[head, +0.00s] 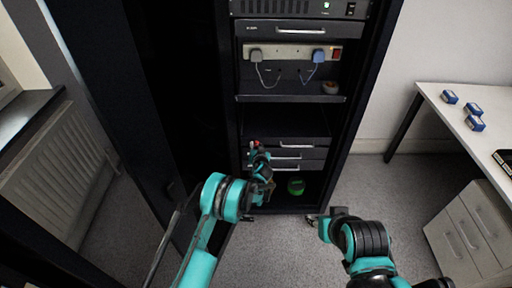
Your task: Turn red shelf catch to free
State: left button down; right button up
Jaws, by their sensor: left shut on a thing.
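The red shelf catch (256,143) is a small red spot at the left front of the shelf in the black rack cabinet. My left gripper (256,151) reaches into the cabinet and is shut on the catch; its fingers and wrist hide most of it, so I cannot tell which way it is turned. My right gripper (313,219) is low in front of the cabinet, to the right, away from the catch. It is small and dark, and I cannot tell its jaw state.
Drawers with silver handles (297,146) sit beside my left gripper. A green round object (296,187) is at the cabinet bottom. A power strip (290,53) with plugs is above. A desk (440,98) with blue boxes (473,108) stands right. Floor between is clear.

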pick_arm(q)
jog(key=m+y, duration=0.1)
jog(key=m, duration=0.1)
jog(key=m+y, duration=0.1)
jog(key=m, duration=0.1)
jog(key=shift+d+f+t+y, duration=0.15)
jog(key=shift+d+t+y, duration=0.05)
jog(key=shift+t+y, duration=0.1)
dwell(0.5)
jog(key=c, duration=1.3)
grip_release()
jog(key=shift+o, duration=0.2)
jog(key=v, duration=1.2)
jog(key=shift+d+f, duration=0.1)
jog(key=shift+f, duration=0.1)
